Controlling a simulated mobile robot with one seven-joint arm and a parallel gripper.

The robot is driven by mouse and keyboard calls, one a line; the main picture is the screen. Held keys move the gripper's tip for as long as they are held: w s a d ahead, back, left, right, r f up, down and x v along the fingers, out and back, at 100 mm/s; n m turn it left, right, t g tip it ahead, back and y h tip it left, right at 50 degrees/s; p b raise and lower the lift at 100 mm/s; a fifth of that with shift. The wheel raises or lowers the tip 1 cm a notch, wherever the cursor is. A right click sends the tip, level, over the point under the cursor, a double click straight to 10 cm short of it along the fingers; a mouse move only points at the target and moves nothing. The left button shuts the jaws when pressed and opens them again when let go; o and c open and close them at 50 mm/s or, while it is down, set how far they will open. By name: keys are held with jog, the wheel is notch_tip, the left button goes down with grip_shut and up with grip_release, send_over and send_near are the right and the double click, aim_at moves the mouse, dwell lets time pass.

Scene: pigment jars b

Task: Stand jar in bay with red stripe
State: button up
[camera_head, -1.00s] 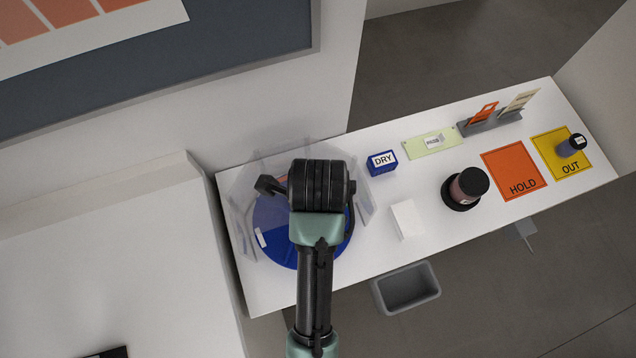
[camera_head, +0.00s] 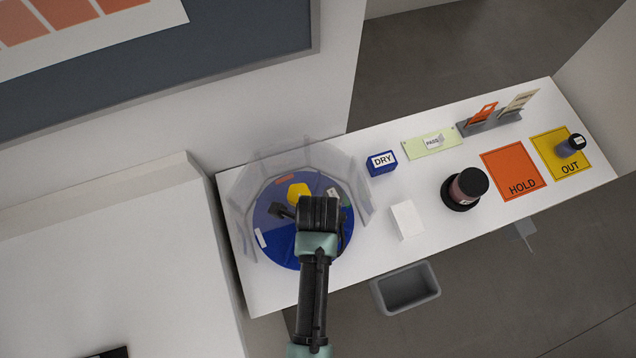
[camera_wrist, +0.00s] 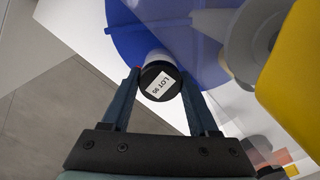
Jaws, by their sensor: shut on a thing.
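A round blue turntable (camera_head: 278,247) with bays stands at the table's left end. An orange-red stripe (camera_head: 286,180) marks its far side, behind the yellow hub (camera_head: 299,192). A white stripe (camera_head: 262,238) is at its left. My gripper (camera_wrist: 160,74) is shut on a jar (camera_wrist: 159,83) with a black lid and a white lot label, seen from above in the wrist view. The jar is over or at the blue disc; I cannot tell whether it touches. In the head view my wrist covers the jar, the fingers and the disc's near right part.
Clear upright panels (camera_head: 246,180) ring the turntable's far side. To the right are a blue DRY block (camera_head: 381,163), a white box (camera_head: 407,219), a dark-lidded jar (camera_head: 469,184), an orange HOLD mat (camera_head: 512,172) and a yellow OUT mat (camera_head: 547,147) with another jar (camera_head: 571,145).

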jog(key=shift+f, duration=0.15)
jog(key=o, duration=1.4)
notch_tip(320, 180, up, 12)
jog(key=p, duration=1)
jog(key=shift+r, duration=0.2)
